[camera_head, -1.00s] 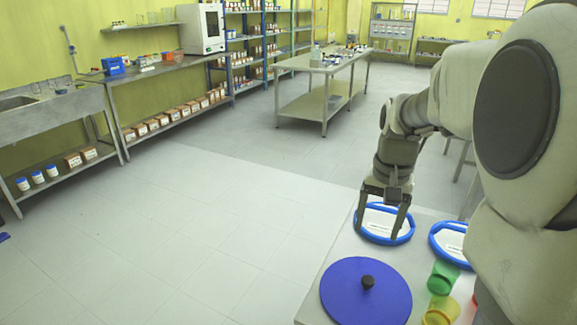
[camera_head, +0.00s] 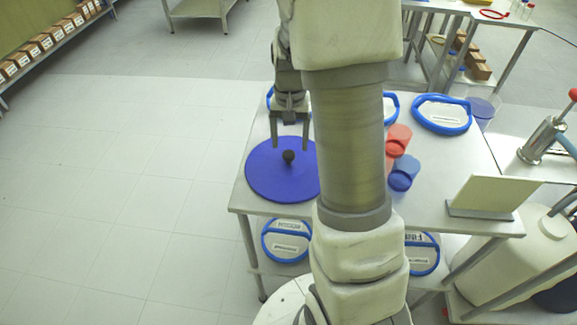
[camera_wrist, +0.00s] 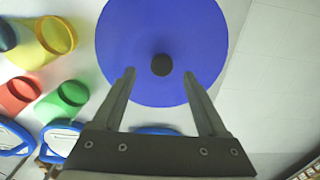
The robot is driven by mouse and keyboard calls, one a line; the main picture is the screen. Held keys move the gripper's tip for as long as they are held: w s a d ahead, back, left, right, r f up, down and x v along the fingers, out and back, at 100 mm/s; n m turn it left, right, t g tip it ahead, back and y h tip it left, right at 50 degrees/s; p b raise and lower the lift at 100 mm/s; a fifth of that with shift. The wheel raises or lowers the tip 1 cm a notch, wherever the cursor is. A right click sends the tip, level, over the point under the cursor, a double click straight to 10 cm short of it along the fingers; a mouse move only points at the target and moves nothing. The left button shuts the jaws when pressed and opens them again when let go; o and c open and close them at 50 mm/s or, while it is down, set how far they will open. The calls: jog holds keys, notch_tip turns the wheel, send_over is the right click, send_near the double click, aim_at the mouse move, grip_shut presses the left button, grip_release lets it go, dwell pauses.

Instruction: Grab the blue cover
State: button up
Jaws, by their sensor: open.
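The blue cover (camera_head: 264,172) is a flat round disc with a small dark knob (camera_head: 288,156) at its middle. It lies on the left part of the white table. It also shows in the wrist view (camera_wrist: 190,35), with the dark knob (camera_wrist: 161,65) just beyond and between the fingertips. My gripper (camera_head: 290,148) is open and empty over the cover, its two fingers pointing down on either side of the knob. It also shows in the wrist view (camera_wrist: 158,72). My arm hides the right edge of the cover in the head view.
Red (camera_head: 398,138) and blue (camera_head: 404,173) cups lie right of my arm; yellow (camera_wrist: 58,35) and green (camera_wrist: 72,94) cups show in the wrist view. Blue-rimmed lids (camera_head: 441,114) lie at the table's back. A beige panel (camera_head: 483,194) stands at the front right. Open floor is left.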

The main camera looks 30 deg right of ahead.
aim_at(289, 153)
jog(key=shift+w+a+f, duration=0.1)
jog(key=shift+a+f, duration=0.05)
jog(key=shift+f, duration=2.55)
grip_shut()
